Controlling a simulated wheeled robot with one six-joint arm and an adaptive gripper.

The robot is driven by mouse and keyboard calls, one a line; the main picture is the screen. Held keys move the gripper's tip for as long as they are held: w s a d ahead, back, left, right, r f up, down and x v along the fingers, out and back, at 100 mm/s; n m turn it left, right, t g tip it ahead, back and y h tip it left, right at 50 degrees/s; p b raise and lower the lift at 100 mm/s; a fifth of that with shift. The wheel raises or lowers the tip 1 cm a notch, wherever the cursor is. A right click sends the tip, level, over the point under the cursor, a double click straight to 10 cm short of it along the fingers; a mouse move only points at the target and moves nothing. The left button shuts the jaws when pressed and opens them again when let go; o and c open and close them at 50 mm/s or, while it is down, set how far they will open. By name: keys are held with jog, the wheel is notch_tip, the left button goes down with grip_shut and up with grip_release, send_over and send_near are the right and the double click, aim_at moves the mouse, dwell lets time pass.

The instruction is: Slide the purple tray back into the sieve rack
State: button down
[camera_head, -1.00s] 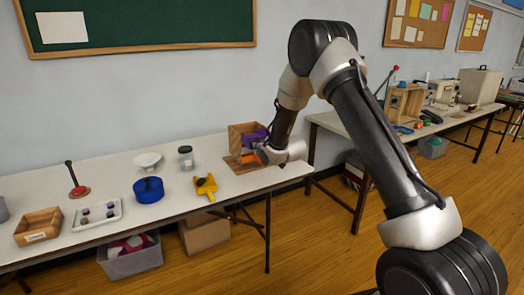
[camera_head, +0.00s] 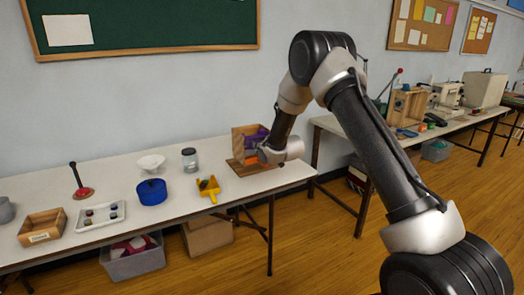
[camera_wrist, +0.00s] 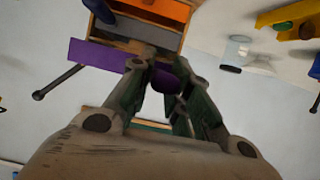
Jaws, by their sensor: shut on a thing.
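The wooden sieve rack (camera_head: 237,142) stands near the right end of the long white table. The wrist view shows its slots, with an orange tray (camera_wrist: 160,10) and a grey one (camera_wrist: 140,30). The purple tray (camera_head: 255,136) is at the rack; its flat purple front (camera_wrist: 98,54) lies across the rack opening in the wrist view and reaches past one side. My gripper (camera_wrist: 167,85) is shut on the tray's round purple knob (camera_wrist: 165,82). My gripper (camera_head: 262,154) and arm partly hide the tray and rack in the head view. How deep the tray sits cannot be told.
A paint tray (camera_head: 98,216) and wooden box (camera_head: 42,227) are farther left. The wall is close behind.

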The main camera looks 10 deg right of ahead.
jog(key=shift+w, duration=0.35)
jog(key=shift+w+a, duration=0.1)
jog(key=shift+w+a, duration=0.2)
jog(key=shift+w, duration=0.5)
jog(key=shift+w+a, duration=0.25)
jog(key=shift+w, duration=0.5)
jog(key=shift+w+a, duration=0.2)
jog(key=shift+w, duration=0.5)
jog(key=shift+w+f, duration=0.1)
jog(key=shift+f, duration=0.15)
jog(key=c, duration=1.3)
grip_release()
jog(key=shift+o, duration=0.2)
